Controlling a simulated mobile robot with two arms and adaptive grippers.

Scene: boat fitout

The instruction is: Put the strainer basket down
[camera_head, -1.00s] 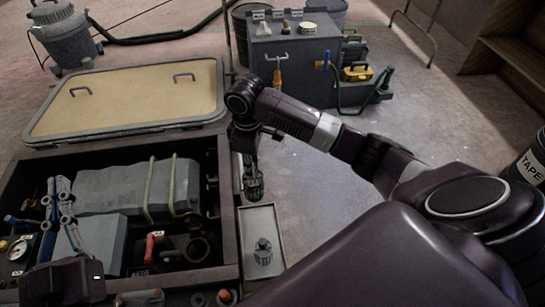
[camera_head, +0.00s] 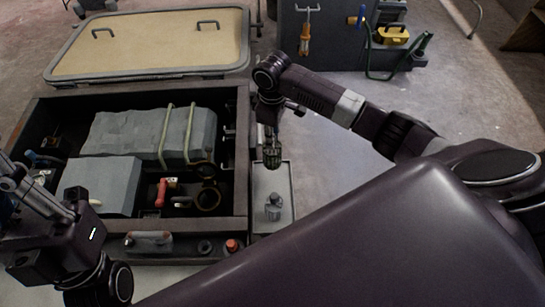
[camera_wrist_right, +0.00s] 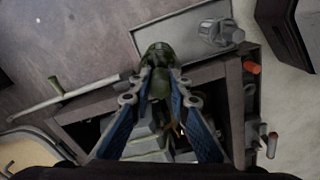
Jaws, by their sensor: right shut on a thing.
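The strainer basket (camera_head: 272,157) is small and dark green. My right gripper (camera_head: 270,133) is shut on it, and the basket hangs below the fingers at the far end of a shallow grey tray (camera_head: 288,176). In the right wrist view the basket (camera_wrist_right: 157,54) sits between the fingertips (camera_wrist_right: 158,80), overlapping the tray's end (camera_wrist_right: 172,30). I cannot tell whether it touches the tray. My left gripper (camera_head: 22,188) is at the left edge, partly cut off; its jaw opening is unclear.
A grey metal fitting (camera_head: 274,208) stands in the tray's near part. Left of the tray is an open hatch (camera_head: 243,165) with grey blocks, a red-handled valve (camera_head: 161,192) and a ring (camera_head: 208,200). The hatch lid (camera_head: 150,45) lies behind. Bare tray floor shows around the fitting.

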